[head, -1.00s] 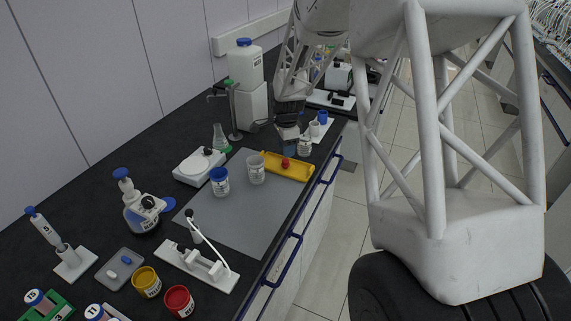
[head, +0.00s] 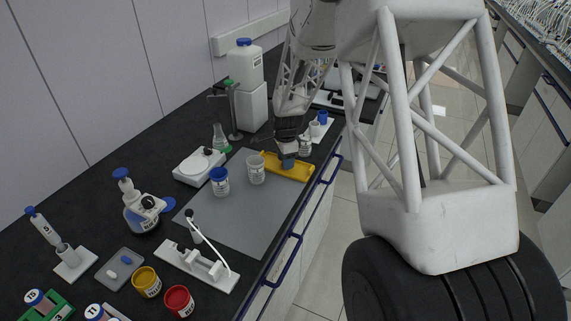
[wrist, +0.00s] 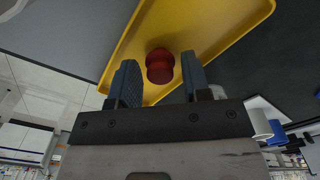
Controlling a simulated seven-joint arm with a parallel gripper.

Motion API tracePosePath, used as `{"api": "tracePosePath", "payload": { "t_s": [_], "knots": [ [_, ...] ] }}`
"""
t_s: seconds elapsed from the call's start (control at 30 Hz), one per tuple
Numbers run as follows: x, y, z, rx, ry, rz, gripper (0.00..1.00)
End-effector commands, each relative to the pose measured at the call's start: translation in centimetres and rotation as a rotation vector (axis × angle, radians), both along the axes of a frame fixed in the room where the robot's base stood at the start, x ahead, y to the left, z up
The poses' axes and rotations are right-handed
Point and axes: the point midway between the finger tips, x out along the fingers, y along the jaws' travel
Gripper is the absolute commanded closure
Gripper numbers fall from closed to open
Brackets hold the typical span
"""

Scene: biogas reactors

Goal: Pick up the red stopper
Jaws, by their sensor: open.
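The red stopper (wrist: 160,66) lies in the yellow tray (wrist: 215,22), seen in the wrist view. My gripper (wrist: 158,82) is open, its two blue fingers on either side of the stopper's near part, apart from it in the picture. In the head view my gripper (head: 287,163) is over the yellow tray (head: 298,174) and hides the stopper. I cannot tell how much height is left between the fingertips and the tray.
The tray lies at the far right of the grey mat (head: 245,215). A small jar (head: 305,145) stands close behind my gripper. The mat's front part is clear.

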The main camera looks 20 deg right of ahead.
Motion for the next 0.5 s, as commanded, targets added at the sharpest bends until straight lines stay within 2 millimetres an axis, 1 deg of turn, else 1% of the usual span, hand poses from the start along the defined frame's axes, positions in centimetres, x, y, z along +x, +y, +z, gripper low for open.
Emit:
{"api": "tracePosePath", "payload": {
  "t_s": [0.03, 0.13, 0.5],
  "knots": [
    [-0.01, 0.0, -0.46, 0.0, 0.001, 0.0, 0.56],
    [0.0, -0.01, -0.9, 0.0, 0.0, 0.0, 0.56],
    [0.01, -0.01, -0.95, 0.0, 0.0, 0.0, 0.56]
  ]
}}
